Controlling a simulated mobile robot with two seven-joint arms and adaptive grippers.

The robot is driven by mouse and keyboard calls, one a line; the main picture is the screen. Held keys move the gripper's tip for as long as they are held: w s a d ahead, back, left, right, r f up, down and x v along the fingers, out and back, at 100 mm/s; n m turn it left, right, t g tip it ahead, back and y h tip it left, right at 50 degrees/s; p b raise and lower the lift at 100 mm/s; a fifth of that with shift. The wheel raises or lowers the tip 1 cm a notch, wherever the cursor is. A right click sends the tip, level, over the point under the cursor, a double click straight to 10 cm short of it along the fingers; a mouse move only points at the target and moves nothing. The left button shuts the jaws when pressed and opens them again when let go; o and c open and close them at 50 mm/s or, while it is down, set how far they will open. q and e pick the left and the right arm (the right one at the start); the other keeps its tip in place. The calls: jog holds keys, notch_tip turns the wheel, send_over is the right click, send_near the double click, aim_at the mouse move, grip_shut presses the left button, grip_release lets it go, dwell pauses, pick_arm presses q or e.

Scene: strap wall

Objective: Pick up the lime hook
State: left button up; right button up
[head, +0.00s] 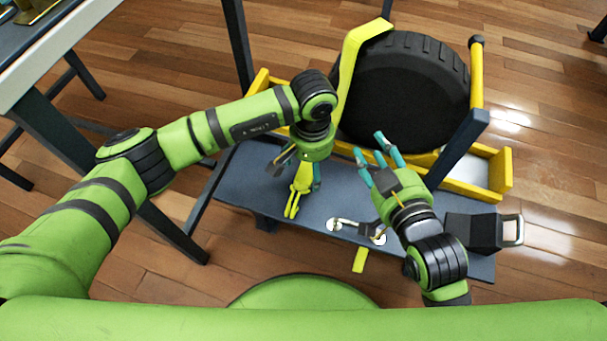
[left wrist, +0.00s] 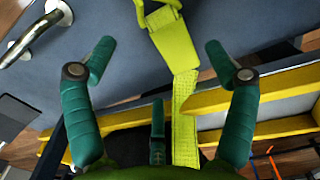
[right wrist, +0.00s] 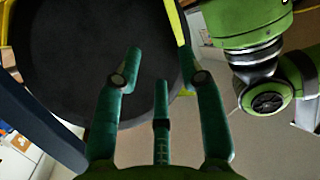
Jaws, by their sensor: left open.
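The lime hook (head: 293,200) lies at the end of a lime strap on the blue-grey bench (head: 330,195), left of the black wheel (head: 405,95). In the left wrist view the hook's buckle-like part (left wrist: 160,18) is at the top, with the strap (left wrist: 184,110) running down from it. My left gripper (head: 300,168) points down over the strap by the hook. Its fingers are spread on either side of the strap, not closed on it. My right gripper (head: 371,153) is open and empty in front of the wheel; the right wrist view shows nothing between its fingers (right wrist: 160,58).
A dark box with a handle (head: 475,232) is at the right end. Yellow rails (head: 505,170) and a dark post (head: 465,145) stand around the wheel.

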aim_at(307, 180)
pick_arm(q)
jog(key=f, duration=0.3)
jog(key=f+b, duration=0.1)
jog(key=shift+s+a+f, duration=0.15)
jog(key=shift+a+f, duration=0.2)
jog(key=shift+f, duration=0.15)
pick_arm(e)
notch_tip(307, 180, up, 7)
jog(key=a+t+y, duration=0.2)
jog(key=t, duration=0.1)
jog(key=shift+w+n+t, duration=0.2)
jog(key=shift+n+t, duration=0.2)
pick_arm(q)
jog(key=shift+c, duration=0.4)
pick_arm(e)
jog(key=shift+a, duration=0.1)
pick_arm(q)
jog(key=c, duration=1.3)
